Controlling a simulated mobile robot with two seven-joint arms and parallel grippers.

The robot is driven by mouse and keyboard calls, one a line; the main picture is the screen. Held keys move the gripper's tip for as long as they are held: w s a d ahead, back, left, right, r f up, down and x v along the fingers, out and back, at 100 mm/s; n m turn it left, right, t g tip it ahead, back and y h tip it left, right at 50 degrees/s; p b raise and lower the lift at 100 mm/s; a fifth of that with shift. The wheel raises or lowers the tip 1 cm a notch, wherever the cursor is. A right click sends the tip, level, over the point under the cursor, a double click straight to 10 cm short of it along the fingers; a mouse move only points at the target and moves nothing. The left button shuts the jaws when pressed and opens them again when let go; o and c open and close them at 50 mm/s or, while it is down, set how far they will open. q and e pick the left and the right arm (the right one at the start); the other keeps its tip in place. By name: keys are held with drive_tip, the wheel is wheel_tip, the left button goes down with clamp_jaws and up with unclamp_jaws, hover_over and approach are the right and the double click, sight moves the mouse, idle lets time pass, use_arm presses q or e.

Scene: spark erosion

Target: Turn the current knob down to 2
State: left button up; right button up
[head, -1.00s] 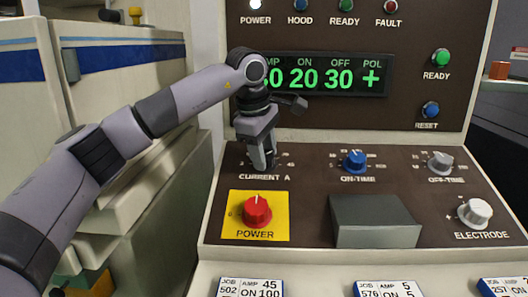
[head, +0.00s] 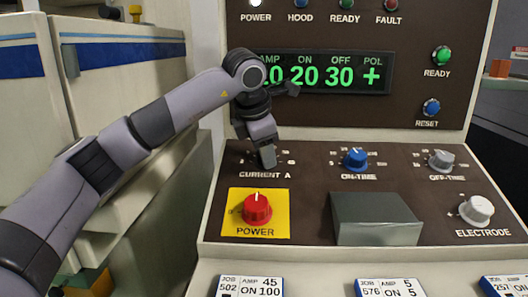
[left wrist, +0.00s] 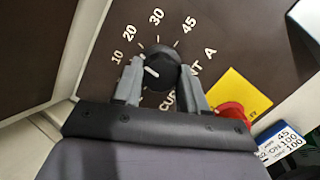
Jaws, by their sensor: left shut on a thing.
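The current knob (left wrist: 160,65) is black with a white pointer line. In the left wrist view its pointer aims left, roughly towards the 10 mark. The 2 mark is not visible there. My left gripper (left wrist: 158,82) is shut on this knob, with a finger on each side of it. In the head view my left gripper (head: 267,158) covers the knob above the CURRENT A label (head: 265,175). The green display (head: 325,73) shows ON 20, OFF 30 and POL +. Its AMP value ends in 0; my wrist partly hides the first digit. My right gripper is not in view.
The red POWER knob (head: 257,208) sits on a yellow plate just below. A blue ON-TIME knob (head: 355,159), a grey OFF-TIME knob (head: 441,160) and a white ELECTRODE knob (head: 477,210) are to the right. A grey box (head: 376,220) stands on the panel.

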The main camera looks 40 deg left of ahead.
use_arm(q)
drive_tip(key=shift+n, duration=1)
drive_tip(key=n, duration=0.2)
drive_tip(key=shift+d+n+y+b, duration=0.1)
drive_tip(key=shift+n+y+b, duration=0.2)
drive_tip(key=shift+b, duration=0.1)
drive_tip(key=n+b, duration=0.1)
drive_tip(key=n, duration=0.3)
drive_tip(key=shift+n+y, duration=0.4)
drive_tip(key=n, duration=0.5)
drive_tip(key=shift+d+n+y+b, duration=0.1)
drive_tip(key=shift+n+y+b, duration=0.2)
drive_tip(key=shift+y+b, duration=0.1)
drive_tip(key=shift+w+n+g+y, duration=0.1)
drive_tip(key=shift+n+g+y, duration=0.2)
drive_tip(key=shift+n, duration=1.7)
drive_tip(key=o, duration=1.1)
drive_tip(key=shift+c, duration=0.2)
